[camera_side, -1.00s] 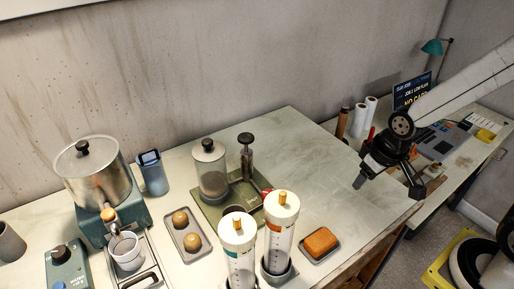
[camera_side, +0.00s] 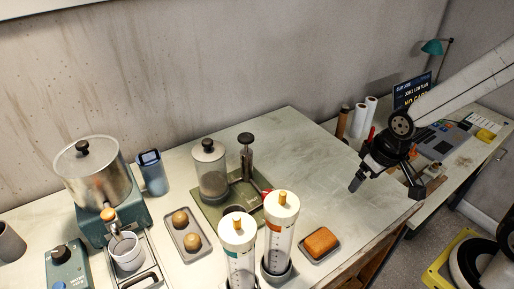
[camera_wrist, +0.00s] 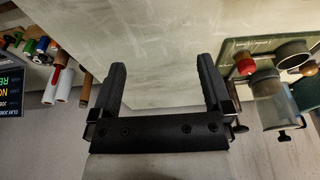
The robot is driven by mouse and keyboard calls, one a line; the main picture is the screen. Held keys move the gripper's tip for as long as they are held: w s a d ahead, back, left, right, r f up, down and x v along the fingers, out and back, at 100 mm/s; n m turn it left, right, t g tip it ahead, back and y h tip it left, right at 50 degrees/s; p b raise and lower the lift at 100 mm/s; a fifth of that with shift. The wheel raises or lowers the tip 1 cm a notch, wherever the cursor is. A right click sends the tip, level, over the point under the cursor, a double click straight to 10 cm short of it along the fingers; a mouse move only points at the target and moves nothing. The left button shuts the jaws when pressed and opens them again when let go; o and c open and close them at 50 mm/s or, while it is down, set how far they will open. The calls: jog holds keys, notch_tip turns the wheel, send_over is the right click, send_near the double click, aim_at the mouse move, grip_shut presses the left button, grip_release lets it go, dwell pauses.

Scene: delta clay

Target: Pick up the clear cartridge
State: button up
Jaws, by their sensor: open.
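Two clear cylinders with white caps and orange knobs stand upright side by side at the front in the side view. Neither cylinder is clearly seen in the wrist view.
A green stand (camera_side: 221,210) carries a dark-lidded clear jar (camera_side: 211,176) and a plunger post. An orange block (camera_side: 321,241) on a small tray lies right of the cylinders. A steel pot (camera_side: 92,176) stands left. The table's right middle is clear.

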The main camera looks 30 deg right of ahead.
aim_at(278, 243)
jog(key=s+a+m+g+y, duration=0.1)
jog(key=a+m+g+y, duration=0.1)
jog(key=a+m+y, duration=0.1)
jog(key=a+m+g+y, duration=0.2)
jog(key=a+m+y, duration=0.1)
jog(key=a, duration=0.3)
jog(key=s+a+m+g+y, duration=0.1)
jog(key=a+m+g+y, duration=0.1)
jog(key=a+m, duration=0.2)
jog(key=shift+s+a+f+m+y, duration=0.2)
jog(key=shift+s+m+y, duration=0.15)
jog(key=shift+m, duration=0.35)
jog(key=w+a+r+m+y, duration=0.3)
jog(key=a+m+y, duration=0.1)
jog(key=shift+a+t+y, duration=0.25)
jog(key=shift+t+y, duration=0.1)
jog(key=shift+t, duration=0.05)
jog(key=shift+w+f, duration=0.1)
jog(key=shift+x, duration=1.25)
